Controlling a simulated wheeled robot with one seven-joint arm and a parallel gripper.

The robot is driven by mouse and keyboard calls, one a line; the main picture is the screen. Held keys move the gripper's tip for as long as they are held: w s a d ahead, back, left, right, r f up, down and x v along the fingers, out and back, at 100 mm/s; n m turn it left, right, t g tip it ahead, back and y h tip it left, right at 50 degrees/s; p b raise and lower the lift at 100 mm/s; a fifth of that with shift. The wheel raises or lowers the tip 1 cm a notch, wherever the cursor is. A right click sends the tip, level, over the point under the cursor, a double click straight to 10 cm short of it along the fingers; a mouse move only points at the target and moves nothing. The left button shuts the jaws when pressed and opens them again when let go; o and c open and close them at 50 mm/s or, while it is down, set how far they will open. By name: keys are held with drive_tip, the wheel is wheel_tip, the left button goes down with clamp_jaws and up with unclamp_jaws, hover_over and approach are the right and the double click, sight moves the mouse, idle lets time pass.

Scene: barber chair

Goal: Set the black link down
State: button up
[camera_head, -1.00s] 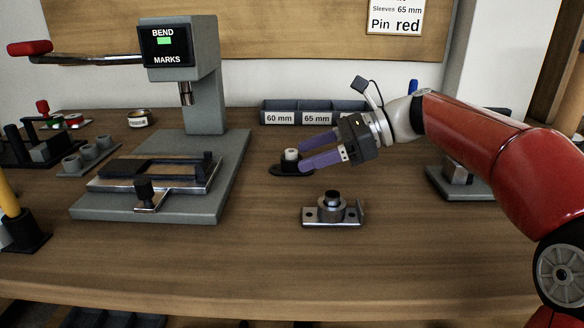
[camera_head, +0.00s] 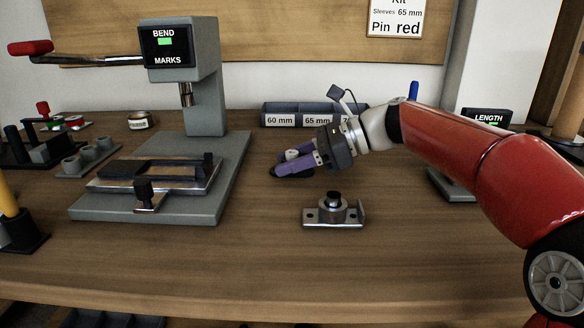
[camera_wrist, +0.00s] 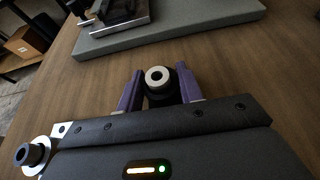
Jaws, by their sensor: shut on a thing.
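My gripper (camera_head: 296,164) has purple fingers and is right of the bending press, near the middle of the bench. It is shut on the black link (camera_head: 275,173), whose dark end shows just beyond the fingertips. A pale round sleeve end (camera_head: 292,154) stands up from the link between the fingers. In the wrist view the sleeve's light ring (camera_wrist: 157,77) and dark hole face the camera, with the black link (camera_wrist: 160,100) around and below it between the fingers (camera_wrist: 157,88). Most of the link is hidden by the fingers. I cannot tell whether it touches the wood.
The bending press (camera_head: 215,145) with its grey base stands to the left. A metal fixture with a black-topped post (camera_head: 333,212) stands in front of the gripper. Labelled bins (camera_head: 290,109) stand behind, and a LENGTH gauge (camera_head: 488,118) at right.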

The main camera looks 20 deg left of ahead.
wheel_tip(320, 180, up, 18)
drive_tip(key=f+p, duration=0.1)
drive_tip(key=p, duration=0.5)
drive_tip(key=w+d+r+m+t+b, duration=0.2)
drive_tip(key=w+m+t, duration=0.25)
drive_tip(key=w, duration=0.45)
drive_tip(key=shift+t, duration=0.45)
wheel_tip(320, 180, down, 14)
drive_tip(key=b, duration=0.7)
drive_tip(key=shift+s+r, duration=0.15)
drive_tip(key=shift+r, duration=0.1)
drive_tip(key=shift+f+b, duration=1.2)
drive_tip(key=shift+f, duration=1.4)
drive_tip(key=o, duration=1.1)
drive_tip(key=shift+f, duration=0.15)
drive_tip(key=shift+o, duration=0.2)
